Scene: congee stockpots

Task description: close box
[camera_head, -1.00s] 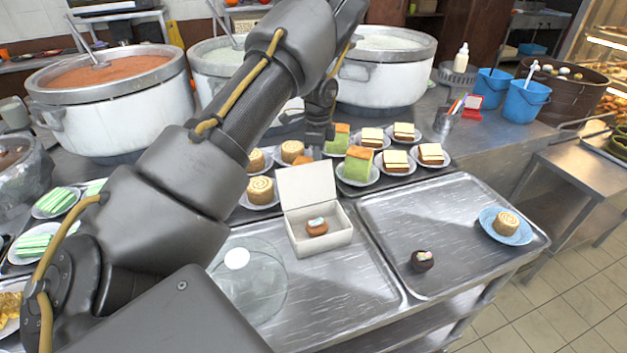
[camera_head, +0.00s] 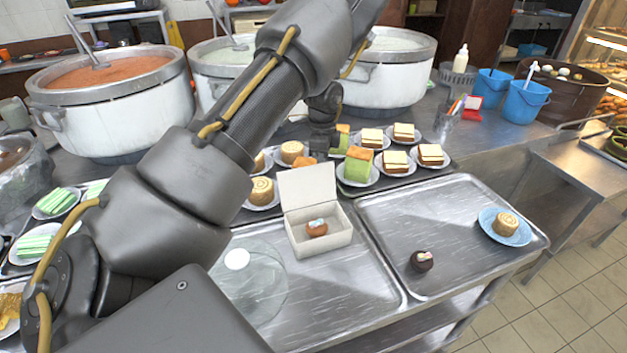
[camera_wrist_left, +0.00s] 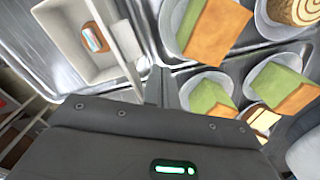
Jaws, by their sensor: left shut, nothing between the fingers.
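A small white box (camera_head: 324,240) stands on the left metal tray with its lid (camera_head: 307,190) open and upright at the back. A brown bun (camera_head: 317,228) with a pale and blue topping sits inside. The box (camera_wrist_left: 66,42) and its lid (camera_wrist_left: 126,38) also show in the left wrist view. My left gripper (camera_head: 320,153) is just behind the lid, near its top edge. In the left wrist view the left gripper (camera_wrist_left: 162,84) is shut and empty, close beside the lid. I cannot tell whether they touch. My right gripper is not in view.
Plates with green and orange cake (camera_head: 357,166) and several other pastries stand close behind and right of the box. A clear round cover (camera_head: 250,285) lies left of the box. The right tray (camera_head: 450,215) holds a dark bun (camera_head: 422,261) and a blue plate (camera_head: 519,236).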

